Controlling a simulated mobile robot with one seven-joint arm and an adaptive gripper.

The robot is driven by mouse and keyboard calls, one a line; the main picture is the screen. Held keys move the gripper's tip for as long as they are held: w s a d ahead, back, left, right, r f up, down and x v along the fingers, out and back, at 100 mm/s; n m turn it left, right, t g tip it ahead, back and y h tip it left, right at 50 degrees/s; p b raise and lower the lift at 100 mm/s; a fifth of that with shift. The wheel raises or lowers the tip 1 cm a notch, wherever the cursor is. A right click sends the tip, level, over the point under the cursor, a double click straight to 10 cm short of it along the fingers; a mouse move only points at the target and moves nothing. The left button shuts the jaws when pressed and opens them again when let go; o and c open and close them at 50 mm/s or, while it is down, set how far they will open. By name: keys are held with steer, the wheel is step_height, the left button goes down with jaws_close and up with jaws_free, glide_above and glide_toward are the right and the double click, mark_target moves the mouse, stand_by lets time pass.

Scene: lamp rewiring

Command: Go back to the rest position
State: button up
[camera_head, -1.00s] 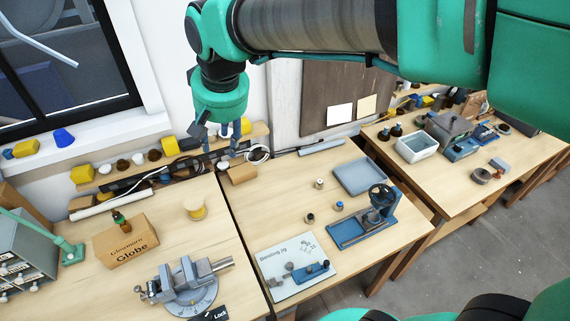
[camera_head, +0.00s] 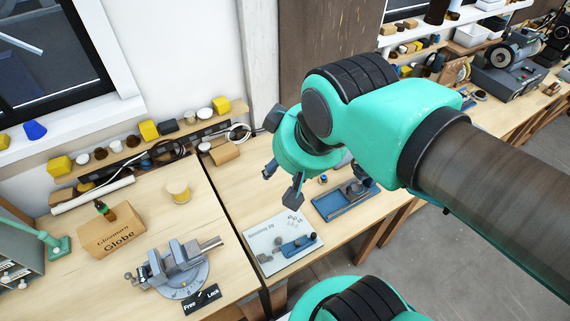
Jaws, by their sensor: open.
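My gripper (camera_head: 283,185) hangs from my green arm over the middle bench, near its back left part. Its dark fingers are spread apart, and I see nothing between them. It is above the bench top, near the white Binding Jig board (camera_head: 283,241) and the blue press base (camera_head: 342,198). I cannot tell the exact height of the fingers over the bench.
The left bench holds a grey vise (camera_head: 172,268), a Glenmarn Globe box (camera_head: 112,232), a spool (camera_head: 178,192) and a green lamp arm (camera_head: 48,240). Shelf items and cables (camera_head: 165,150) line the wall. A grinder (camera_head: 510,55) stands far right. Grey floor (camera_head: 430,245) is open at right.

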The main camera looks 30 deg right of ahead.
steer(key=shift+f, duration=0.15)
step_height(320, 180, down, 17)
steer(key=b, duration=1.6)
steer(key=shift+r+b, duration=0.2)
steer(key=shift+b, duration=0.2)
